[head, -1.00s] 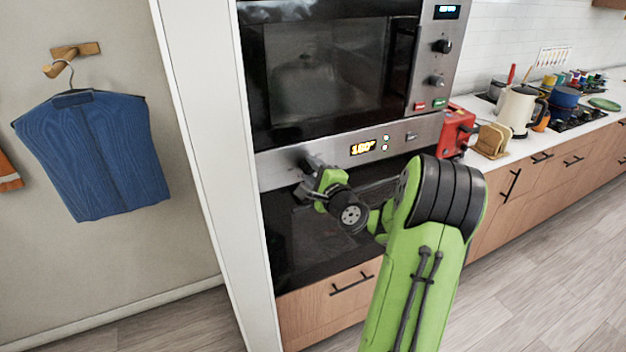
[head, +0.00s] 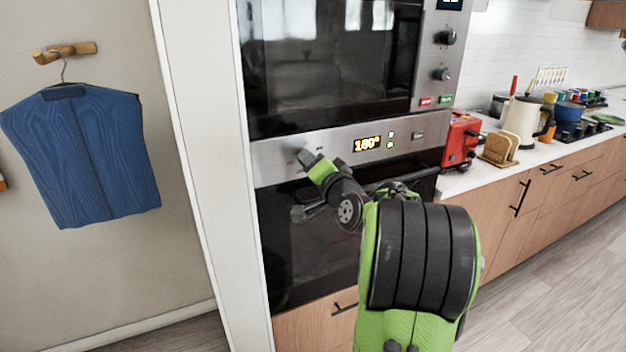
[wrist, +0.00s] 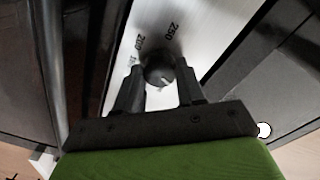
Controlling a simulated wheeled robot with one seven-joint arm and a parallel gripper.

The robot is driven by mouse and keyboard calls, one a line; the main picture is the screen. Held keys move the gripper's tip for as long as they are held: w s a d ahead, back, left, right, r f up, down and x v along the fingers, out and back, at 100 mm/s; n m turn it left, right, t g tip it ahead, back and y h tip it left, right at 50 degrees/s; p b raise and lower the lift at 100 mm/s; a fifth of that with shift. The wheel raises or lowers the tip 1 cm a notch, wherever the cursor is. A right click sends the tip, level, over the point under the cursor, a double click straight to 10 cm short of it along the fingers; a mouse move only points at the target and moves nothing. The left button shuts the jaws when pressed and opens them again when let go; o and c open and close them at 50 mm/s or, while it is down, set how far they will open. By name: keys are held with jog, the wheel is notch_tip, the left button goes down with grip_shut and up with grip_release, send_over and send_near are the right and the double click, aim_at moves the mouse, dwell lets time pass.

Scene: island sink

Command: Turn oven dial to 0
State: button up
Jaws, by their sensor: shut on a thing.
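The oven dial (wrist: 159,72) is a dark round knob with a small pale mark, seen in the wrist view on the oven's steel panel (wrist: 208,35). Numbers such as 250 and what looks like 200 are printed beside it. My gripper (wrist: 158,82) has its two dark fingers on either side of the dial, shut on it. In the head view my gripper (head: 308,157) is at the left end of the oven's control panel (head: 282,146), and it hides the dial. The oven display (head: 367,144) reads 180°.
A microwave (head: 325,65) with its own knobs is above the oven. The oven door handle (head: 305,212) is just below my gripper. A red toaster (head: 460,140) stands on the counter at right. A white side panel (head: 205,160) borders the oven on the left.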

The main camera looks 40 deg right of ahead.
jog(key=shift+f+n+b, duration=0.15)
jog(key=shift+n+b, duration=1.35)
jog(key=shift+b, duration=0.15)
jog(key=o, duration=1)
jog(key=shift+o, duration=0.2)
jog(key=v, duration=1.5)
jog(key=shift+s+b, duration=0.4)
jog(key=shift+w+a, duration=0.1)
jog(key=shift+a, duration=0.05)
